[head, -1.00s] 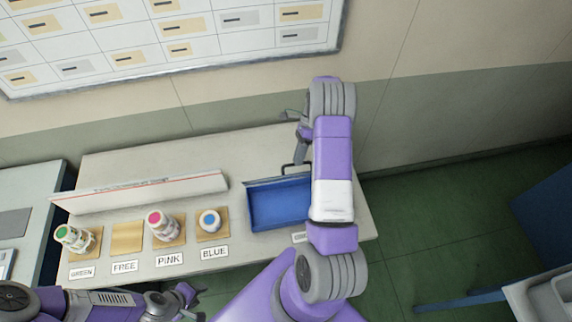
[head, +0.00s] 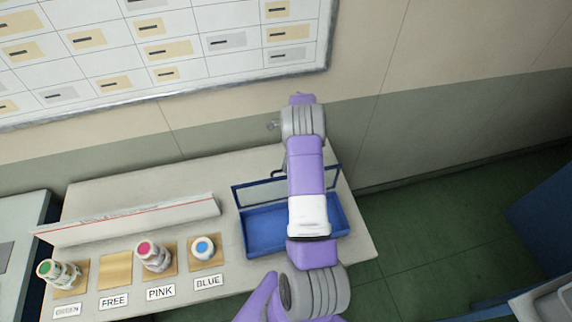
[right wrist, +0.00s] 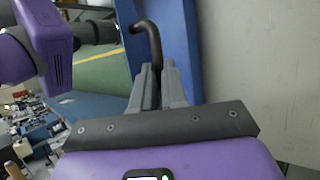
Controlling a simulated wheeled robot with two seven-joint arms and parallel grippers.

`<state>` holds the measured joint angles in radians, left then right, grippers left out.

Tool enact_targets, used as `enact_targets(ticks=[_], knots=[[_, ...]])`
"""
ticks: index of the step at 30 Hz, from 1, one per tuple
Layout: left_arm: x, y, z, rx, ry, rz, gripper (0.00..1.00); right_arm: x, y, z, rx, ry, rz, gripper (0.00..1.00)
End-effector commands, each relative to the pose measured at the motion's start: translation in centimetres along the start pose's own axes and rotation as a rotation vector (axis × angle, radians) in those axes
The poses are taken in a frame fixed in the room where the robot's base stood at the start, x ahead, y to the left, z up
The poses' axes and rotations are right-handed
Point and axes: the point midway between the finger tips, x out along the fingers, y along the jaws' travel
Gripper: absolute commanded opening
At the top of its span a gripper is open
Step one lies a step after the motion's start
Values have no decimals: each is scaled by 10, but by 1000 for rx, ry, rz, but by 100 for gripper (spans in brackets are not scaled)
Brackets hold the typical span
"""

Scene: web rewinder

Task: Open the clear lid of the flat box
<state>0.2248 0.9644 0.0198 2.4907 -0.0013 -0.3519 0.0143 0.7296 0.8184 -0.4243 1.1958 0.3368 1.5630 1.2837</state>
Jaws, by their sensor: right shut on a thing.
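The flat blue box (head: 265,234) is on the table, partly hidden by my right arm. Its clear lid (head: 262,191), in a blue frame, is swung up along the back edge and stands tilted. A dark bent handle (head: 278,172) is at the lid's upper edge. In the right wrist view, my right gripper (right wrist: 160,78) is shut on the dark handle (right wrist: 153,38), with the lid's blue frame (right wrist: 180,40) beside it. In the head view my arm mostly hides this gripper. My left gripper is out of view.
Left of the box stand bottles with green (head: 46,268), pink (head: 145,249) and blue (head: 203,247) caps, and an empty FREE pad (head: 115,271). A long white carton (head: 130,219) lies behind them. The wall is close behind the table.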

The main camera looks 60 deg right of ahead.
Motion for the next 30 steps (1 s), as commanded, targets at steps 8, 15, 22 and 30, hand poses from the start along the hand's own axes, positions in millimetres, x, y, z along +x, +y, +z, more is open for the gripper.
enact_targets(ticks=[8,15,22,30], knots=[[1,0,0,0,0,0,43,6,-1,-4,5,8,9,34],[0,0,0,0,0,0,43,4,-1,-2,3,6,6,38],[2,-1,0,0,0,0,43,-8,-2,-2,3,6,2,38],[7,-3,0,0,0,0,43,-47,-2,-3,3,7,2,38]])
